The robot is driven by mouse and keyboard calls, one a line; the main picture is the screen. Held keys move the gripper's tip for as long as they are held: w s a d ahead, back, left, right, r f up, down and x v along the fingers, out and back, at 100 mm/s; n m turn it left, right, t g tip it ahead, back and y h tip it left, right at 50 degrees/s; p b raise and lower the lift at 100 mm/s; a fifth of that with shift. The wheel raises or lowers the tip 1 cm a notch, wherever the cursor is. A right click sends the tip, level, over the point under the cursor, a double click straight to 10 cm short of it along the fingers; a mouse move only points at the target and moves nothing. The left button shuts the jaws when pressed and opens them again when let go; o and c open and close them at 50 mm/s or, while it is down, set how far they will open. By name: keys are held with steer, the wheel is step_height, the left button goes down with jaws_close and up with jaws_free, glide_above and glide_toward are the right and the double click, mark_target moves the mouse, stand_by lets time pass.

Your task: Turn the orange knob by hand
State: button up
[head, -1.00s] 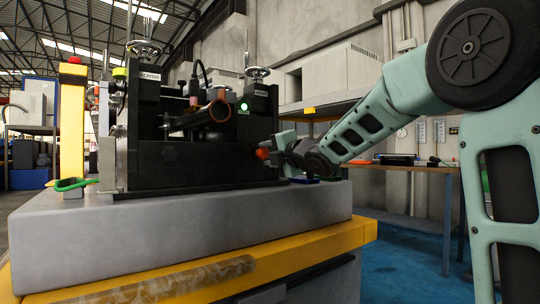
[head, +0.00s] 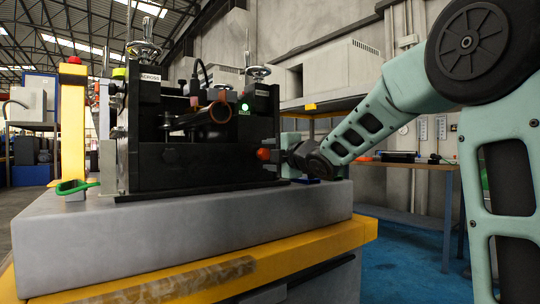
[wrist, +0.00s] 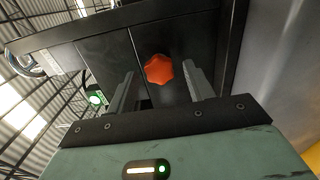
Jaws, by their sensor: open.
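The orange knob (head: 263,154) sits low on the right side of the black machine (head: 200,160) in the head view. In the wrist view the lobed orange knob (wrist: 158,69) shows between the fingers, a little beyond their tips. My gripper (wrist: 155,82) is open and faces the knob, with one finger on each side and nothing held. In the head view my gripper (head: 280,152) is at the machine's right side, close to the knob. Whether a finger touches the knob cannot be told.
The machine stands on a grey slab (head: 190,230) over a yellow-edged base (head: 330,237). A green light (head: 244,107) glows on its front. A yellow post (head: 72,125) stands at left. A workbench (head: 410,165) stands behind my arm at right.

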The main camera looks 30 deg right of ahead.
steer(key=shift+s+d, duration=0.1)
steer(key=shift+s, duration=2.8)
steer(key=s+p, duration=0.8)
steer(key=s, duration=0.4)
steer(key=shift+d, duration=0.2)
